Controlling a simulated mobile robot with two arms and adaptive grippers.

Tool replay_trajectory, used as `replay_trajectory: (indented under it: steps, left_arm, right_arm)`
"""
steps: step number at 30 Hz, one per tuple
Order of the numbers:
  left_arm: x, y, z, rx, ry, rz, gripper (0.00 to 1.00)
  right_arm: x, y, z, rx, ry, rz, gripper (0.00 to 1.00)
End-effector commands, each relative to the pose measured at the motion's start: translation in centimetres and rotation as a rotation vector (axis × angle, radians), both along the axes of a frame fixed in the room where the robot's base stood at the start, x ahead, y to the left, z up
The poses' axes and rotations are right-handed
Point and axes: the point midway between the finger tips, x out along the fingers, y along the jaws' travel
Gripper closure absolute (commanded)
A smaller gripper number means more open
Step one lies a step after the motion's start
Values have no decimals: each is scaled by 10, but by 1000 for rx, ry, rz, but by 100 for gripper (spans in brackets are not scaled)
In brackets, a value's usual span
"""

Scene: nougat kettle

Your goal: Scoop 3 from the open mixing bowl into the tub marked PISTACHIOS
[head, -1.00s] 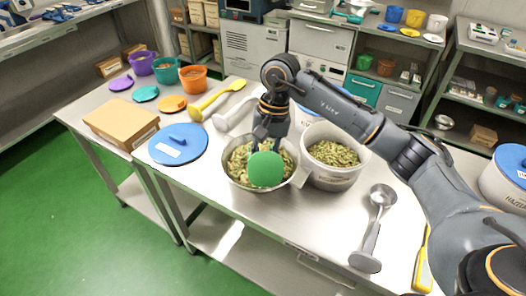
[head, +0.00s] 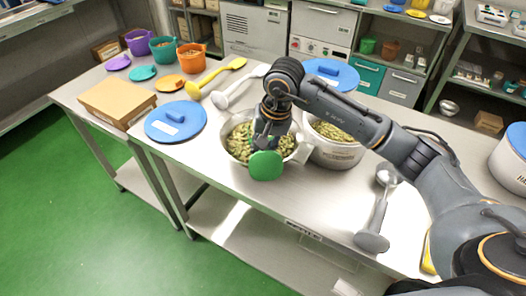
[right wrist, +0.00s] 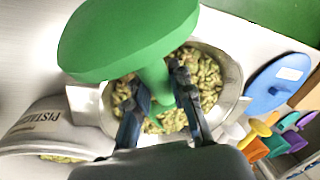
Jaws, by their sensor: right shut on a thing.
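The open steel mixing bowl (head: 230,150) stands on the table with greenish nuts inside. The white tub marked PISTACHIOS (head: 337,157) stands touching or very close to its right, open and holding similar nuts; its label partly shows in the right wrist view (right wrist: 35,118). My right gripper (head: 268,140) is over the bowl, shut on a green scoop (head: 266,166). In the right wrist view the scoop's broad green end (right wrist: 130,35) is near the camera, and its shaft runs between the fingers toward the nuts. My left gripper is not in view.
A blue lid (head: 175,122) and a cardboard box (head: 117,98) lie left of the bowl. A grey scoop (head: 375,220) lies right of the tub. Yellow (head: 205,82) and white (head: 238,85) scoops lie behind. The front table strip is clear.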

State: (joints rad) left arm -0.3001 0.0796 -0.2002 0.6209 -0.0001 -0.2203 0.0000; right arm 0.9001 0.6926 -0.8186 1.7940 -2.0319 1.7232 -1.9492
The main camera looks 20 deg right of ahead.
Motion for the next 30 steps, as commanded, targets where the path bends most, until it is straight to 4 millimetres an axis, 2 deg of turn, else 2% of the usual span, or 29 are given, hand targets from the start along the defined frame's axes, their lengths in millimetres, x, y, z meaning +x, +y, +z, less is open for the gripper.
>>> replay_trajectory:
  steps: [1, 8, 9, 18, 25, 30]
  left_arm:
    - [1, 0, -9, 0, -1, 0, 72]
    - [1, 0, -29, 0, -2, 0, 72]
    - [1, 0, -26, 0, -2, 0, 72]
    - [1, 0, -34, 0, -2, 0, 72]
    - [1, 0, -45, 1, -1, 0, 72]
    - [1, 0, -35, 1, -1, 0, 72]
  right_arm:
    - [0, 0, -5, -6, -20, -1, 100]
    - [-1, 0, -10, -29, -95, 1, 100]
    - [-3, 1, -2, -33, -111, 2, 100]
    - [-13, 5, 23, -64, -217, 1, 100]
    - [-29, 9, 34, -85, -282, 2, 100]
    - [-30, 9, 54, -89, -296, -1, 100]
